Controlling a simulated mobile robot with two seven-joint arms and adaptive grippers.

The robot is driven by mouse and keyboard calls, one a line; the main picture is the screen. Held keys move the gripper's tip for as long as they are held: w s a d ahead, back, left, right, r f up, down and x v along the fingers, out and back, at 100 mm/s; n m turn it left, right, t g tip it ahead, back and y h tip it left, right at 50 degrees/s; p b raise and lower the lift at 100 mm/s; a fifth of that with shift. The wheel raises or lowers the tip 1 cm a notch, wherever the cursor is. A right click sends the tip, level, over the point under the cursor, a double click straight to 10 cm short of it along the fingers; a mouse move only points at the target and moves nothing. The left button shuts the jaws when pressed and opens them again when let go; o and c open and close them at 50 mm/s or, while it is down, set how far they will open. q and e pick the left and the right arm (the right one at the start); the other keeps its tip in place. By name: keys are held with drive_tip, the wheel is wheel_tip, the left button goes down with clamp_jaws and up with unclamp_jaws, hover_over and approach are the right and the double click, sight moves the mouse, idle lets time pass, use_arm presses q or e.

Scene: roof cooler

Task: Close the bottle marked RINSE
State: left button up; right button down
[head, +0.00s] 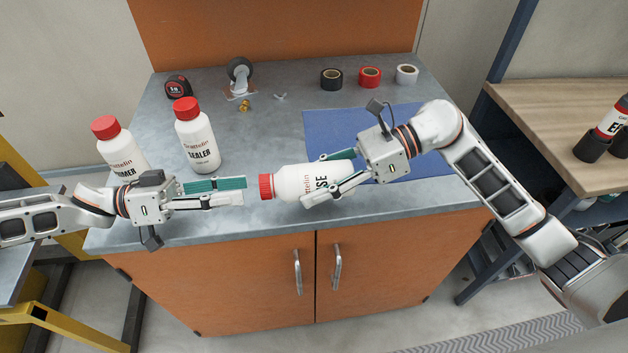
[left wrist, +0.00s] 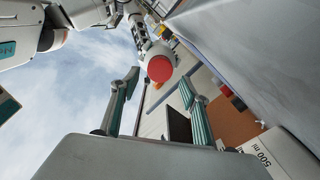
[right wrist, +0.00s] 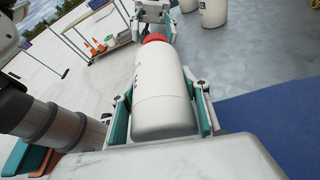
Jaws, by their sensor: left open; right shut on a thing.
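The white bottle (head: 291,183) with a red cap (head: 266,187) shows the end of its label, "SE". My right gripper (head: 340,176) is shut on its body and holds it on its side, cap pointing left; it also fills the right wrist view (right wrist: 164,95). The cap is on the bottle's neck; how tight it is cannot be told. My left gripper (head: 243,191) is open and empty, just left of the cap, fingers pointing at it. In the left wrist view the cap (left wrist: 160,68) appears beyond and between the open fingers (left wrist: 158,90).
Two upright red-capped bottles, one marked SEALER (head: 198,140) and another (head: 122,148), stand behind my left arm. A blue mat (head: 330,130) lies under my right gripper. Tape rolls (head: 369,77), a tape measure (head: 177,87) and a tape dispenser (head: 239,75) sit at the back.

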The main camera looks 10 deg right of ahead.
use_arm(q)
drive_tip(key=a+n, duration=0.3)
drive_tip(key=shift+a, duration=0.25)
drive_tip(key=shift+d, duration=4.05)
drive_tip(key=c, duration=1.1)
drive_tip(key=shift+m, duration=1.5)
drive_tip(key=shift+c, duration=0.4)
